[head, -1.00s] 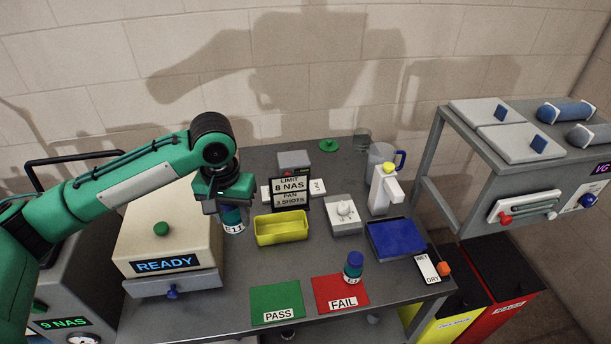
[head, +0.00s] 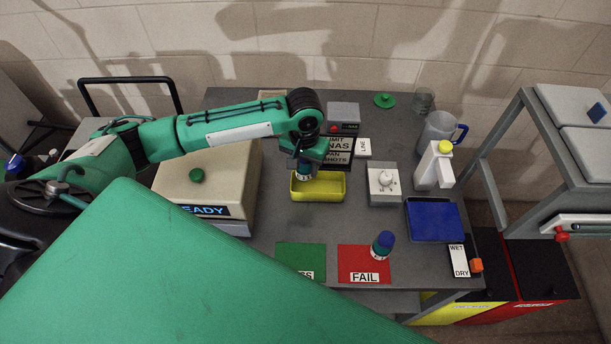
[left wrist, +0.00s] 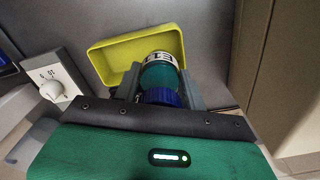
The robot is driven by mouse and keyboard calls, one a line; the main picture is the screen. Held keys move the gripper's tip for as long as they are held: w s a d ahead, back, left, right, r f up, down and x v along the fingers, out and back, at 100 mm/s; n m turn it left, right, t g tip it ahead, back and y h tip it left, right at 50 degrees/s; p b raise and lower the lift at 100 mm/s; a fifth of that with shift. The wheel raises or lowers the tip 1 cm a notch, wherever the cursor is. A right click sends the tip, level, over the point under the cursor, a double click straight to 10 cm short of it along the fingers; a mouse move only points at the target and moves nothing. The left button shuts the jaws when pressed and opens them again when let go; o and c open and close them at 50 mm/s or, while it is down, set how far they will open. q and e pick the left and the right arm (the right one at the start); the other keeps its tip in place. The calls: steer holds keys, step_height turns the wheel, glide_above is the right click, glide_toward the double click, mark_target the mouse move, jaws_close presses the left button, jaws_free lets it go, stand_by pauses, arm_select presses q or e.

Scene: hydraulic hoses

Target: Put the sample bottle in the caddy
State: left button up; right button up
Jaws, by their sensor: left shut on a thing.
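My left gripper (head: 306,156) is shut on a sample bottle (head: 304,170) with a blue cap, a teal body and a white label. In the left wrist view the bottle (left wrist: 160,72) sits between the two fingers, its cap end towards the gripper. The yellow caddy (head: 318,192), an open rectangular tray, stands on the bench just below. In the left wrist view the bottle overlaps the caddy (left wrist: 107,66); whether it touches the caddy floor I cannot tell. My right gripper is out of view.
A second blue-capped bottle (head: 382,245) stands on the red FAIL mat (head: 350,262), beside the green PASS mat (head: 300,256). A beige instrument (head: 185,185) is left of the caddy, a dial box (head: 383,190) right, a sign (head: 336,160) behind. A blue tray (head: 433,220) lies farther right.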

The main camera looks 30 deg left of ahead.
mark_target(304, 172)
arm_select(q)
step_height(304, 172, down, 2)
steer(key=shift+f, duration=0.5)
step_height(304, 172, down, 3)
steer(key=shift+f+p, duration=0.2)
steer(key=shift+p, duration=0.5)
steer(key=shift+f, duration=0.3)
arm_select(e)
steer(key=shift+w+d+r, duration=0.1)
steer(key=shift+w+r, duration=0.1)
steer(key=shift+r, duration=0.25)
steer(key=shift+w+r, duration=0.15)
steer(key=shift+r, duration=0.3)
arm_select(q)
steer(key=shift+f, duration=0.1)
steer(key=o, duration=0.9)
steer(key=shift+o, duration=0.2)
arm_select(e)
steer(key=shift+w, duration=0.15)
